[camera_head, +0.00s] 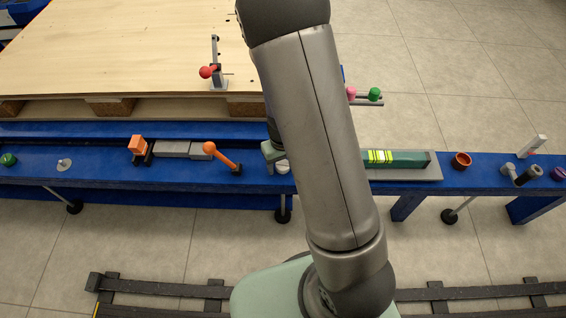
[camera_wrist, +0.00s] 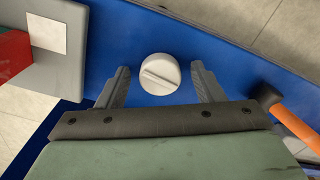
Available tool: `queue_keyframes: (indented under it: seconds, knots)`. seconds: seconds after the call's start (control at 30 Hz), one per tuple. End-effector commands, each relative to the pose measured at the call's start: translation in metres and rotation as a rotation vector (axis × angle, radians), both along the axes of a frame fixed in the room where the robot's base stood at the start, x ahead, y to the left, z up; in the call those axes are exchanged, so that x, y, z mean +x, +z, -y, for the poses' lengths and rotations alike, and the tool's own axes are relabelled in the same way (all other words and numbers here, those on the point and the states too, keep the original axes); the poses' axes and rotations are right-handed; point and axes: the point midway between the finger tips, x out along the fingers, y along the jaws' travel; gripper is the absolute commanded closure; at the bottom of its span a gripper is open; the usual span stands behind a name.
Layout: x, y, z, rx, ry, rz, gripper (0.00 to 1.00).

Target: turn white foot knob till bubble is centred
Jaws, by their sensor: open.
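The white foot knob (camera_wrist: 158,75) is a round dial with a raised bar across its face, on the blue beam. In the wrist view my gripper (camera_wrist: 160,70) is open, one finger on each side of the knob, with gaps between. In the head view the knob (camera_head: 283,167) is small, beside my gripper (camera_head: 272,151), which is mostly hidden by my arm. A green level (camera_head: 408,159) with a yellow vial (camera_head: 380,157) lies on a grey plate (camera_head: 432,173) to the right. My arm covers its left part, and the bubble is too small to place.
An orange block (camera_head: 138,145) is farther left, a brown cup (camera_head: 461,160) to the right. A wooden pallet (camera_head: 120,50) lies behind the blue beam (camera_head: 100,172).

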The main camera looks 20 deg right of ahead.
Motion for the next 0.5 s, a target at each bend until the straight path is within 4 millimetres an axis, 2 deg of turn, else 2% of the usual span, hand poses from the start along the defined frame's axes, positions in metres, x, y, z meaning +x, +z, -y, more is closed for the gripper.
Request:
queue_keyframes:
  seconds: [0.03, 0.17, 0.5]
  knots:
    - [0.0000, 0.0001, 0.0000, 0.000, 0.000, 0.000, 0.47]
    - [0.0000, 0.0002, 0.0000, 0.000, 0.000, 0.000, 0.83]
    - [-0.0001, 0.0009, 0.0000, 0.000, -0.035, -0.001, 0.84]
